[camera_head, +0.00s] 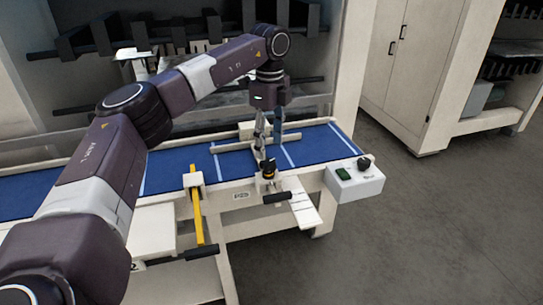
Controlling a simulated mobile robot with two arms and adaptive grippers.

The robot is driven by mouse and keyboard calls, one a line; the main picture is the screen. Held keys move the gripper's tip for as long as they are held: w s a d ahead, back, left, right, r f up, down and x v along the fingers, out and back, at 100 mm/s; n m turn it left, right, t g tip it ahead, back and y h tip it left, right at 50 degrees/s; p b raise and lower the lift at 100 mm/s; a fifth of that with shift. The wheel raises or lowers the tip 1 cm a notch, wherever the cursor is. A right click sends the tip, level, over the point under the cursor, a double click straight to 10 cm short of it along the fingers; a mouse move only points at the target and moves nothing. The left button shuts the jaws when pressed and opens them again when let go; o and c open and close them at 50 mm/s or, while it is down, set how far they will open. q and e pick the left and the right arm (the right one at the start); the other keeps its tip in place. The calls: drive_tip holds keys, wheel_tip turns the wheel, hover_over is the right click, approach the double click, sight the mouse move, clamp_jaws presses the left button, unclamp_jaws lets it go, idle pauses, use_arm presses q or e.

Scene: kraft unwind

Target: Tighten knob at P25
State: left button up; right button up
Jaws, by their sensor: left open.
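A small black knob (268,165) with a yellow mark stands at the front edge of the blue-topped table (190,162). My left gripper (267,150) points down just above and behind the knob. Its two fingers are apart, and I see nothing between them. In this view the near fingertip comes close to the knob; I cannot tell whether they touch. My right gripper is out of view.
A yellow bar (196,215) hangs at the table front, left of the knob. A white control box (354,180) with a green switch and black knob sits at the right end. White rails cross the blue top. Open floor (430,220) lies to the right.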

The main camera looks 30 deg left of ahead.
sight(270, 163)
use_arm(q)
wheel_tip(270, 163, down, 5)
drive_tip(key=shift+r+p, duration=0.1)
drive_tip(key=shift+p, duration=0.7)
drive_tip(key=shift+f, duration=0.4)
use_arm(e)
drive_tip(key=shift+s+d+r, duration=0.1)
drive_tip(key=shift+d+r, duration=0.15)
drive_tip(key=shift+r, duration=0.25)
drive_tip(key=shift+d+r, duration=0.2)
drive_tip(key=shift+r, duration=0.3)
use_arm(q)
drive_tip(key=shift+c, duration=0.8)
drive_tip(key=c, duration=1)
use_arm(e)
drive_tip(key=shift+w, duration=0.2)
